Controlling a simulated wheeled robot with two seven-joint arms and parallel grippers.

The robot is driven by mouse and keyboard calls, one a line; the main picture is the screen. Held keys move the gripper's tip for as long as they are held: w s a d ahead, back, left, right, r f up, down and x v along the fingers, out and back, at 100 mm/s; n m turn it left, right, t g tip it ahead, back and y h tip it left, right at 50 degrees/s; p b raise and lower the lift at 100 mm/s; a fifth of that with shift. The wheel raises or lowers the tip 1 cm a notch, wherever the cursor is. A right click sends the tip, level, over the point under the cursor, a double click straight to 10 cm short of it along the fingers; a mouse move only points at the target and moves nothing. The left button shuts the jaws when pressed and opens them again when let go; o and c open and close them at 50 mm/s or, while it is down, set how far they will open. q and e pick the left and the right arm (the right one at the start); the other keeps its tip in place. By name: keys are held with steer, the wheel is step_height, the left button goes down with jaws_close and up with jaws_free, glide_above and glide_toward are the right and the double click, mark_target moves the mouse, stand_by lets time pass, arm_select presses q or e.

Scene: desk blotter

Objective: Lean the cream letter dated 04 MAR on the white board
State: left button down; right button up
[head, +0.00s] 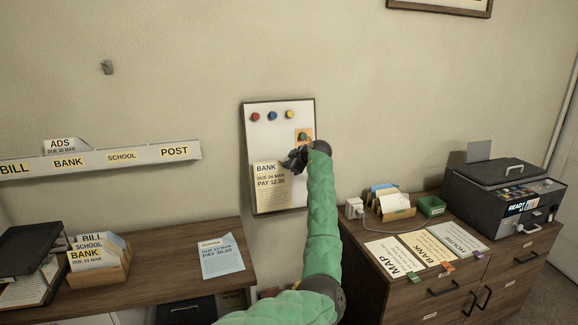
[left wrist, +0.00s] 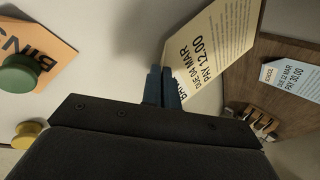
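The cream letter (head: 271,190), marked BANK, DUE 04 MAR, PAY 12.00, is upright against the lower left of the white board (head: 262,135). Its lower edge is near the board's bottom frame; I cannot tell whether it rests there. My left gripper (head: 293,159) is at the letter's upper right edge, in front of the board. In the left wrist view the blue fingers (left wrist: 163,88) are close together on the edge of the letter (left wrist: 212,52), seemingly pinching it. My right gripper is not in view.
Round magnets (head: 271,115) and an orange note (head: 304,135) are on the board. A blue letter (head: 222,257) lies on the left desk (head: 180,265). A letter box (head: 98,268) stands left. The right cabinet holds a printer (head: 505,190) and flat sheets (head: 425,250).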

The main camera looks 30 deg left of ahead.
arm_select(q)
steer(key=shift+w+a+f+b, duration=0.9)
steer(key=shift+a+f+b, duration=0.25)
steer(key=shift+b, duration=0.2)
steer(key=c, duration=1.6)
jaws_free()
steer(key=shift+d, duration=0.1)
steer(key=b+v, duration=0.1)
steer(key=v, duration=0.6)
steer(key=shift+d+b, duration=0.3)
steer(key=shift+b, duration=0.05)
steer(key=shift+s+r, duration=0.1)
steer(key=shift+r, duration=0.05)
